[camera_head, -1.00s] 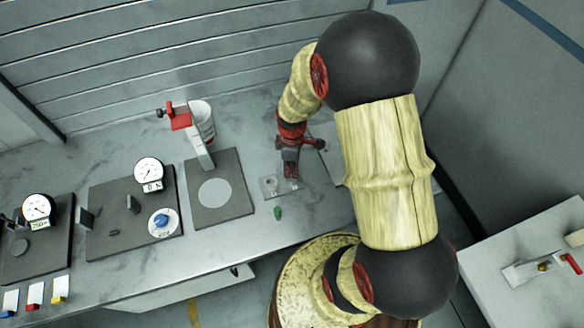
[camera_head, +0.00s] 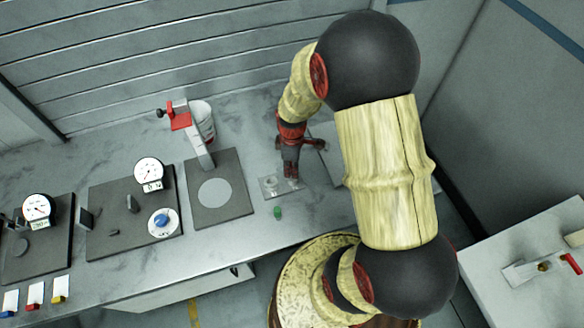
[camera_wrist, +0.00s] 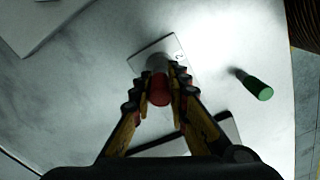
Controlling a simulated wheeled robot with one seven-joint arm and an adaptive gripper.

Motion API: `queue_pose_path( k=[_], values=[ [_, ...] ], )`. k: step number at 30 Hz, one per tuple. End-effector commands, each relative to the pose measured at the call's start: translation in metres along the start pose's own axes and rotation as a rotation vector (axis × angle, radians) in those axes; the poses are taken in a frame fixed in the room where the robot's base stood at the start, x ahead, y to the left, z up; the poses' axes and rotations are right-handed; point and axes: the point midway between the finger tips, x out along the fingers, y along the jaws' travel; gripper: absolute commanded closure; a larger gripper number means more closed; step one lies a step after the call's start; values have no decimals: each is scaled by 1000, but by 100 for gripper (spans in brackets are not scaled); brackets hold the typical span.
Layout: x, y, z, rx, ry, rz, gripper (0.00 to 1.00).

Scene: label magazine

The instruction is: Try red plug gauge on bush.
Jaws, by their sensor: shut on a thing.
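My gripper (camera_wrist: 160,88) is shut on the red plug gauge (camera_wrist: 158,90), whose red end shows between the fingers in the wrist view. The bush (camera_head: 271,182) stands on a small pale plate (camera_head: 267,193) on the bench in the head view. In the head view my gripper (camera_head: 291,172) is just right of the bush, over the plate's right side. In the wrist view a grey round shape shows past the gauge over the plate (camera_wrist: 172,46). I cannot tell whether the gauge touches the bush. A green plug gauge (camera_wrist: 255,86) is apart from the plate; it also shows in the head view (camera_head: 278,212).
A dark plate with a pale disc (camera_head: 215,193) and a red-topped stand (camera_head: 180,119) is to the left. Dial gauges (camera_head: 148,171) stand further left. A flat grey panel (camera_head: 328,150) lies behind my gripper. Bench around the green gauge is clear.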

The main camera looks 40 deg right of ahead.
Motion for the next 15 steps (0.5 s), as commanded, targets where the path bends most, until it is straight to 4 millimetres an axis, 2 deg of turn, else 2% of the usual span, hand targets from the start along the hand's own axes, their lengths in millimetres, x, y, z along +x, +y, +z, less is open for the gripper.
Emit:
queue_pose_path(
  k=[7,15],
  values=[
    [-1,-1,1,0,-2,-3,100],
    [-13,-1,0,0,-1,-2,100]
  ],
)
